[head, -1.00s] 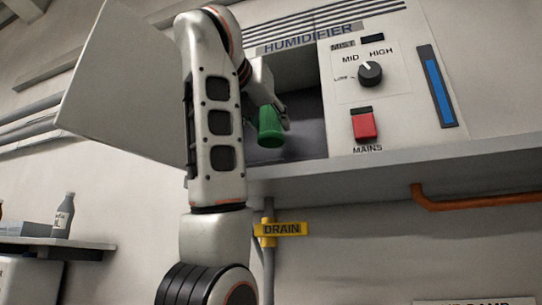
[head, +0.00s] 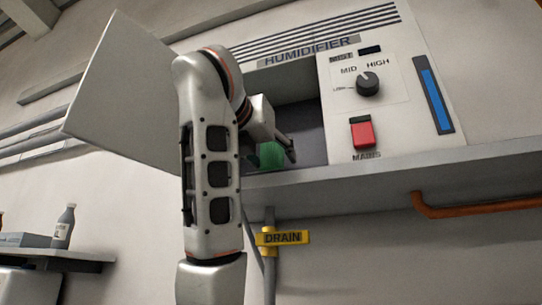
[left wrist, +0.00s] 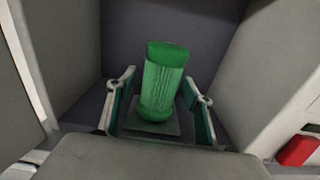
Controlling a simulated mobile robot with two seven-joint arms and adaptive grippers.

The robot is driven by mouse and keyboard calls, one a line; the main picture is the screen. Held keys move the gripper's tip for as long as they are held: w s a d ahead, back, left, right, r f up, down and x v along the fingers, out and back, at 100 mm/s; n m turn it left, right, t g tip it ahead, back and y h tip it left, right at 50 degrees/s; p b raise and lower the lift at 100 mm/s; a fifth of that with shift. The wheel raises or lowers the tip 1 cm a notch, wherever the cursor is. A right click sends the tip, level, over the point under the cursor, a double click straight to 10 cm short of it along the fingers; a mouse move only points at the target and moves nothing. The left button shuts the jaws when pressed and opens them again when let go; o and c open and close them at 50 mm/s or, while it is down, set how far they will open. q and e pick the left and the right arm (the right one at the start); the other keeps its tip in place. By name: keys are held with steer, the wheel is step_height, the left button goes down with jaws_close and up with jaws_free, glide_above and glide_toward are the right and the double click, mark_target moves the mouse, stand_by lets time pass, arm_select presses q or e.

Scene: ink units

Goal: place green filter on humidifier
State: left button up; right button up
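The green filter (head: 271,155) is inside the open compartment of the humidifier (head: 395,110), partly hidden by my left gripper (head: 286,150). In the left wrist view the ribbed green filter (left wrist: 162,82) stands nearly upright, leaning slightly in the picture, on a dark square base (left wrist: 150,127). The fingers of my left gripper (left wrist: 160,98) are spread on both sides of it, with gaps visible between finger and filter. Whether the filter is fully seated on the base is hard to tell. My right gripper is not in view.
A large open panel (head: 125,95) stands to the left of the compartment. The control face has a black knob (head: 367,84) and a red mains switch (head: 362,133). A grey shelf edge (head: 385,172) runs below. A yellow drain tag (head: 282,238) is underneath.

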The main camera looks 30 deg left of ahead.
mark_target(267, 152)
arm_select(q)
steer(key=shift+r, duration=0.3)
steer(key=b+v, duration=0.1)
steer(key=v, duration=0.1)
steer(key=b+v, duration=0.1)
steer(key=v, duration=0.1)
steer(key=b+v, duration=0.1)
steer(key=v, duration=0.1)
steer(key=shift+f+b, duration=0.3)
steer(key=shift+f, duration=0.05)
steer(key=b+v, duration=0.5)
steer(key=v, duration=0.1)
steer(key=shift+r, duration=0.25)
steer(key=shift+s, duration=0.15)
